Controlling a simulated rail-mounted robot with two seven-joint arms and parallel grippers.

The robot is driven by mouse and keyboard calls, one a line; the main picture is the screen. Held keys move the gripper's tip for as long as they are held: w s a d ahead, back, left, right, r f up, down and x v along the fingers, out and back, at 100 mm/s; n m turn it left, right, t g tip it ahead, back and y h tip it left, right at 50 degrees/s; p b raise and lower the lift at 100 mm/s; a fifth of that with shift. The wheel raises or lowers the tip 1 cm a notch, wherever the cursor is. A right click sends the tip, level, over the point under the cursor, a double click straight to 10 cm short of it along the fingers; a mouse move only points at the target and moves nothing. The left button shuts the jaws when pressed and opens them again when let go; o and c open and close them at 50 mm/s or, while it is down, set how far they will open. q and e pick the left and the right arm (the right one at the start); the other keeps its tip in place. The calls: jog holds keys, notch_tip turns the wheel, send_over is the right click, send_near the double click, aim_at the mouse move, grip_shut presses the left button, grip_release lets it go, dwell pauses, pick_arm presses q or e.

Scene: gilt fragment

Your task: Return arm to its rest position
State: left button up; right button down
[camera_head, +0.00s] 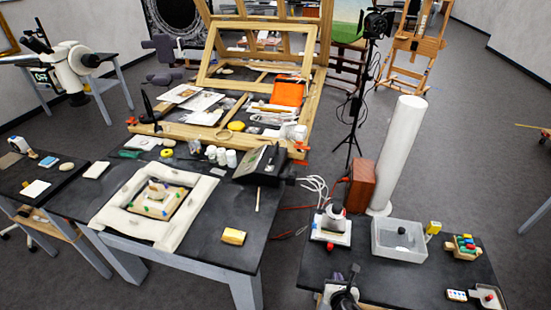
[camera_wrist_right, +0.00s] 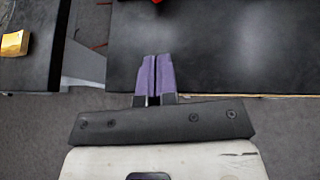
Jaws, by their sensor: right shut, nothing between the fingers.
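My right gripper (camera_head: 346,272) shows at the bottom of the head view, at the front edge of the right-hand dark table (camera_head: 378,285). In the right wrist view its two purple fingers (camera_wrist_right: 156,75) lie side by side, shut, with nothing between them. Beyond the fingertips is the bare dark table top (camera_wrist_right: 230,50). Most of my right arm is outside the head view. My left gripper is not in view.
The right table holds a grey open box (camera_head: 398,255), a white device (camera_head: 331,226) and a rack of coloured items (camera_head: 464,247). A white column (camera_head: 400,150) stands behind. The left table holds a padded frame (camera_head: 118,212) and a yellow block (camera_head: 233,237).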

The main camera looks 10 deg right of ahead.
jog(key=m, duration=0.4)
jog(key=shift+s+d+f+h, duration=0.2)
jog(key=shift+d+h, duration=0.2)
jog(key=m, duration=0.2)
jog(key=m+g, duration=0.1)
jog(key=shift+s+d+f+h, duration=0.25)
jog(key=shift+s+d+h, duration=0.05)
jog(key=shift+d, duration=0.1)
jog(key=s+a+r+m+g+y, duration=0.1)
jog(key=s+a+r+m, duration=0.1)
jog(key=s+r+m, duration=0.65)
jog(key=s+a+r+m+g+y, duration=0.1)
jog(key=a+r+m+g, duration=0.15)
jog(key=r+m, duration=0.7)
jog(key=s+f+m+g+y, duration=0.15)
jog(key=s+f, duration=0.25)
jog(key=s, duration=0.4)
jog(key=s+f+m+g, duration=0.1)
jog(key=s+f+m, duration=0.2)
jog(key=s, duration=0.5)
jog(key=s+f+m+g, duration=0.15)
jog(key=s+f, duration=0.25)
jog(key=s, duration=0.4)
notch_tip(320, 180, up, 17)
jog(key=p, duration=1.6)
jog(key=shift+w+d+r+p, duration=0.2)
jog(key=shift+d+p, duration=0.2)
